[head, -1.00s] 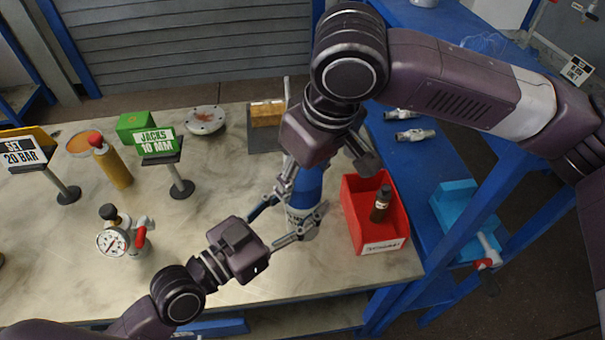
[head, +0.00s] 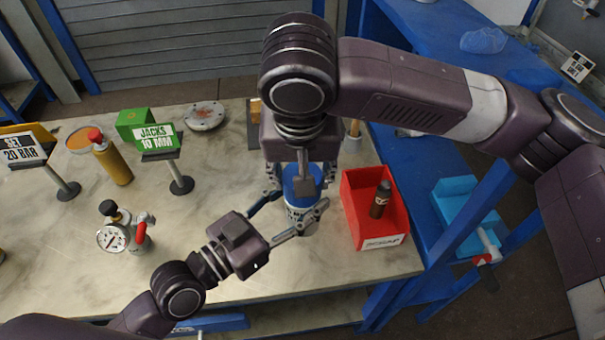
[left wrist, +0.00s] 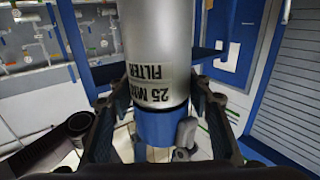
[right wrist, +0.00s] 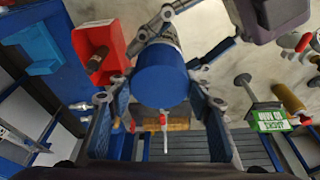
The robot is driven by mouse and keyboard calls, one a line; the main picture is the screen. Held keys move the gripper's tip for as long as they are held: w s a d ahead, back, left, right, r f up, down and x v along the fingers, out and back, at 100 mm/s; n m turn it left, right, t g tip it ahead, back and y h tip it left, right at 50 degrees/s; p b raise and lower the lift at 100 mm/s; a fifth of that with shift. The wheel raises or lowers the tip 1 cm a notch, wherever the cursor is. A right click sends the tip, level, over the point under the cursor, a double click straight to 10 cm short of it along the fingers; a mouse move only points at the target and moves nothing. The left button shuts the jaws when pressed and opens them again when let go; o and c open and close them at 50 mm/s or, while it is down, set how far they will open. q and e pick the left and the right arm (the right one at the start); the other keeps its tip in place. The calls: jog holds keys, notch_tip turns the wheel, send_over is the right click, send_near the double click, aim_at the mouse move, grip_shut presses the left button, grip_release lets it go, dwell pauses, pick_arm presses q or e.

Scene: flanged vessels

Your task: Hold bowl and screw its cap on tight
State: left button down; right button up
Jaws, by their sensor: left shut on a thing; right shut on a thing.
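The bowl (head: 298,214) is a silver cylinder standing upright near the bench's right end. In the left wrist view the bowl (left wrist: 158,45) appears inverted, with a "25 MI… FILTER" label. The blue cap (head: 311,187) sits on its top; it also shows in the right wrist view (right wrist: 161,76). My left gripper (head: 294,217) is shut on the bowl from the front. My right gripper (head: 303,180) points down from above and is shut on the cap, a finger on each side. The joint between cap and bowl is too small to judge for tightness.
A red bin (head: 362,220) with a dark bottle (head: 380,199) stands close on the right. A pressure gauge (head: 113,237), a green sign (head: 158,142) and a yellow bottle (head: 112,160) stand on the left. The bench between them and the bowl is clear.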

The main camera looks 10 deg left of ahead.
jog(key=m+h, duration=0.1)
jog(key=m, duration=0.3)
jog(key=shift+a, duration=0.1)
jog(key=m+h, duration=0.1)
jog(key=m, duration=0.4)
jog(key=shift+m+g, duration=0.3)
jog(key=shift+g, duration=0.1)
jog(key=m+h, duration=0.1)
jog(key=m, duration=0.3)
jog(key=shift+g, duration=0.4)
jog(key=m+g, duration=0.1)
jog(key=m, duration=0.3)
jog(key=shift+w, duration=0.1)
jog(key=o, duration=1)
jog(key=shift+o, duration=0.2)
jog(key=shift+r, duration=2.25)
